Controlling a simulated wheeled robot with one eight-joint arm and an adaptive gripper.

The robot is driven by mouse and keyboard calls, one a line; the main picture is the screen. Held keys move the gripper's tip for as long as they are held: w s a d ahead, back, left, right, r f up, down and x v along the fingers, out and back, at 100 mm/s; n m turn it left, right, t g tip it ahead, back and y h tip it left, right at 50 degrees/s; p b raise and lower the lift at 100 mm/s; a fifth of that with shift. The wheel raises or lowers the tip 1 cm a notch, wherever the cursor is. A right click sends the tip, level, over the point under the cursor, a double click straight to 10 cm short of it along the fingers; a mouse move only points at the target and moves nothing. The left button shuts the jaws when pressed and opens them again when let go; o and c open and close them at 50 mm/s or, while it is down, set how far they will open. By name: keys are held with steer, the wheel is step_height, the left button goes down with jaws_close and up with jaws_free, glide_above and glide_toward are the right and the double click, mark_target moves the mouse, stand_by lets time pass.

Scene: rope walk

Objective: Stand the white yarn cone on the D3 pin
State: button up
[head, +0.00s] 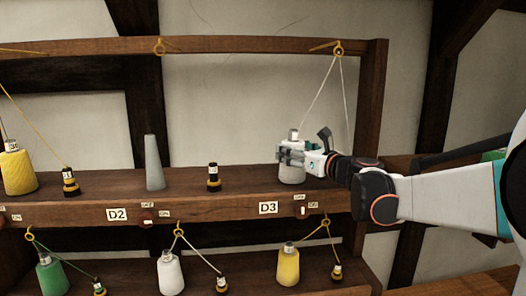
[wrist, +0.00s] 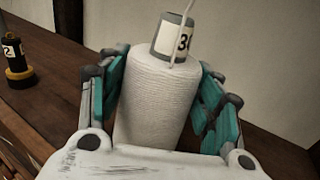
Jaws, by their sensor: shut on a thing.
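The white yarn cone (head: 291,175) stands upright at the right end of the upper shelf, above the D3 label (head: 268,208). My gripper (head: 290,154) is shut around its sides from the right. In the wrist view the cone (wrist: 155,105) fills the space between the fingers (wrist: 162,95), and its grey core with a number tag (wrist: 173,38) sticks out at the top. No pin shows under the cone; the D3 pin is hidden. I cannot tell whether the cone's base rests on the shelf or is slightly above it.
A black-and-yellow spool (head: 213,178) stands left of the cone, then a bare grey cone (head: 154,165) by D2 (head: 117,215). White yarn rises to a ring (head: 338,50). A wooden post (head: 372,110) stands right. Other cones, one white (head: 170,273), stand on the lower shelf.

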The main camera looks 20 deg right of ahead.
steer(key=shift+f, duration=0.2)
steer(key=o, duration=0.9)
steer(key=shift+s+d+p, duration=0.2)
steer(key=shift+s+d, duration=0.15)
steer(key=shift+s, duration=1.5)
steer(key=shift+s+d+p, duration=0.2)
steer(key=shift+s+d, duration=0.1)
steer(key=shift+s, duration=1.5)
steer(key=shift+s+d+p, duration=0.2)
steer(key=shift+s+d, duration=0.15)
steer(key=shift+s, duration=1.5)
steer(key=shift+w+a+b, duration=0.2)
steer(key=shift+w+a, duration=0.05)
steer(key=shift+w, duration=1.05)
steer(key=shift+w+a+b, duration=0.15)
steer(key=shift+w+a, duration=0.1)
steer(key=shift+w, duration=1)
steer(key=shift+w+a+b, duration=0.2)
steer(key=shift+w+a, duration=0.05)
steer(key=shift+w, duration=1.05)
